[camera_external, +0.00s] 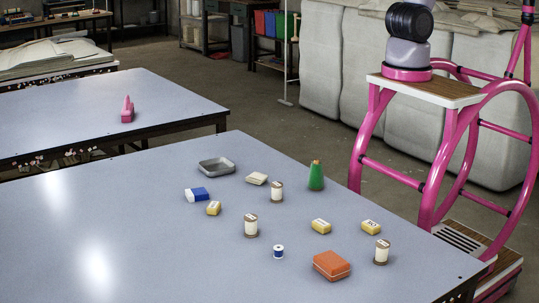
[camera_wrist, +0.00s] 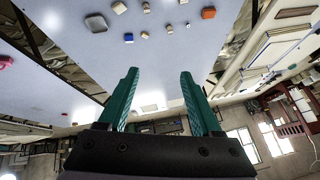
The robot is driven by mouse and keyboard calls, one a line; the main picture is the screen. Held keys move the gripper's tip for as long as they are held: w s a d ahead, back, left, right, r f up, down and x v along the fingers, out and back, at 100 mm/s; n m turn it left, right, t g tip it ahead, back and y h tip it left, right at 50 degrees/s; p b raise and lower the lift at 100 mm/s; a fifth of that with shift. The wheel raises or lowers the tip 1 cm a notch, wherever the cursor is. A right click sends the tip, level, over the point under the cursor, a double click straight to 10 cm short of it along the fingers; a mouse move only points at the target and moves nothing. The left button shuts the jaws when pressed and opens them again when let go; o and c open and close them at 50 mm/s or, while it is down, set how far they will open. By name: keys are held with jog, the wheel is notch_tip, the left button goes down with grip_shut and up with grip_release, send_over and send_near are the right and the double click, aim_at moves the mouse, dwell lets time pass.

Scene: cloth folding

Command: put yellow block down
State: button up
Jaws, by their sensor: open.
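Several small yellow blocks lie on the near grey-blue table in the external view: one at left (camera_external: 214,208) beside a blue-and-white block, one in the middle (camera_external: 321,226), and one at right (camera_external: 371,227). All rest flat on the tabletop. My gripper (camera_wrist: 158,73) shows in the wrist view, with two teal fingers spread apart and nothing between them. It is apart from the small objects on the table. In the external view my gripper is out of frame. Which yellow block the task means cannot be told.
Near the blocks stand cream spools (camera_external: 251,226), a green cone-like thing (camera_external: 316,176), an orange box (camera_external: 332,265), a small blue spool (camera_external: 279,252) and a grey tray (camera_external: 216,167). The table's left part is clear. A pink object (camera_external: 127,110) stands on the farther table.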

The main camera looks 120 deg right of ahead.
jog(key=s+m, duration=0.1)
jog(key=s, duration=0.5)
jog(key=shift+a+f+m+t+y, duration=0.2)
jog(key=shift+a+m+t+y, duration=0.1)
jog(key=shift+t, duration=0.1)
jog(key=shift+o, duration=0.3)
jog(key=shift+s, duration=0.1)
